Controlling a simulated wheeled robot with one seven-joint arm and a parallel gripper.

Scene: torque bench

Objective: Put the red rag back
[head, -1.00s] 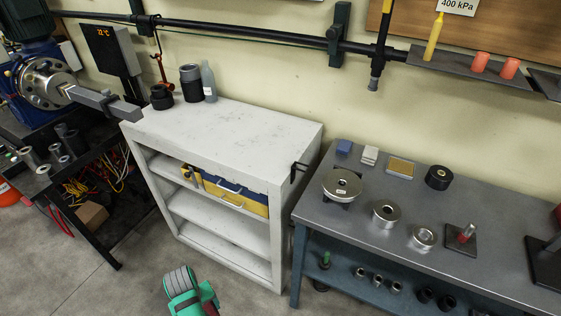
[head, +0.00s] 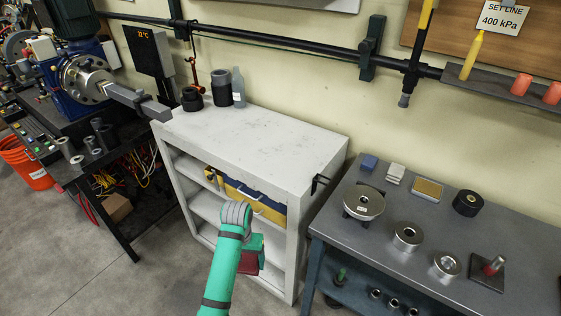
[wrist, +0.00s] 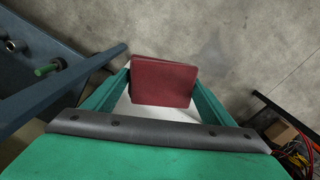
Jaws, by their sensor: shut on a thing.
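The red rag (head: 246,270) is a dark red, folded, flat piece. It also shows in the wrist view (wrist: 163,80), between the two green fingers. My gripper (wrist: 162,88) is shut on it. In the head view my green arm and gripper (head: 254,256) are in front of the white cabinet (head: 250,145), with the rag off the floor. Part of the rag is hidden behind my arm in that view.
The cabinet top holds two dark cylinders and a grey bottle (head: 238,87). Yellow and blue bins (head: 268,208) sit on its shelf. A grey bench (head: 400,270) with metal rings stands right. An orange bucket (head: 30,165) stands far left. Floor at lower left is clear.

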